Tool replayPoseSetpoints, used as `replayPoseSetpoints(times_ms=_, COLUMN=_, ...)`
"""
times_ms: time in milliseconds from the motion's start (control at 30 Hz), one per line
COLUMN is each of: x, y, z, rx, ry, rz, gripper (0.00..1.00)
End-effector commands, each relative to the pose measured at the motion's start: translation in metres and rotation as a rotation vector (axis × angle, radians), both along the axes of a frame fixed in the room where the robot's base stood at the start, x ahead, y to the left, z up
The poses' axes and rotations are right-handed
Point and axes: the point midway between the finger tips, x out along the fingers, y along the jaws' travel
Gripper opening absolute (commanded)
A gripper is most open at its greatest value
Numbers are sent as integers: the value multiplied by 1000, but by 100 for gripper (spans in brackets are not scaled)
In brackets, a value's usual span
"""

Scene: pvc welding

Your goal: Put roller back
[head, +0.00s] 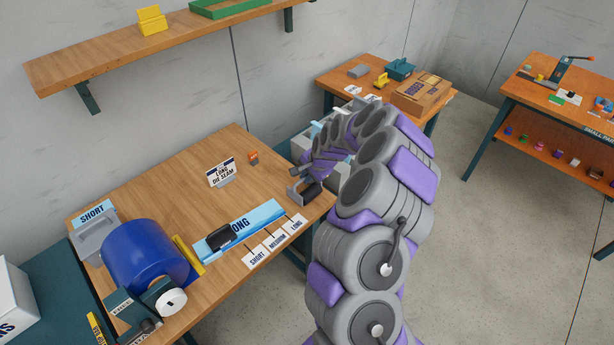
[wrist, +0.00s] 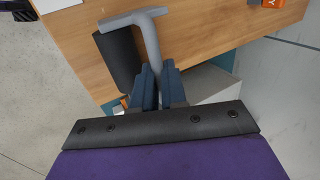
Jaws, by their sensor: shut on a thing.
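The roller has a black cylinder and a bent grey handle. In the wrist view the roller (wrist: 118,62) shows just ahead of the jaws, its handle running down between them. My gripper (wrist: 158,75) is shut on the handle. In the head view the roller (head: 311,191) and my gripper (head: 303,171) are over the right end of the wooden workbench (head: 165,185). I cannot tell whether the roller touches the bench top. My fingertips are partly hidden in the head view.
A blue drum (head: 145,255), a blue LONG strip (head: 262,222) with a black piece (head: 221,237) on it, and a sign (head: 221,172) stand on the bench. A small orange and grey item (head: 253,158) is near the back. Another table (head: 340,82) stands behind.

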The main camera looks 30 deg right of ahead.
Motion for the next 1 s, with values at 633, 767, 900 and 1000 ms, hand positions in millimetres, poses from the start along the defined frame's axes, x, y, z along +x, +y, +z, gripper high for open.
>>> replayPoseSetpoints(times_ms=633, x=-2, y=-2, z=9, rx=-1, ry=-2, rz=-1, gripper=37)
replayPoseSetpoints(times_ms=767, x=-10, y=-6, z=28, rx=-3, ry=-5, rz=-3, gripper=37)
replayPoseSetpoints(times_ms=900, x=-22, y=-9, z=54, rx=-1, ry=-2, rz=-1, gripper=37)
replayPoseSetpoints(times_ms=1000, x=-30, y=-12, z=73, rx=-2, ry=-6, rz=-3, gripper=37)
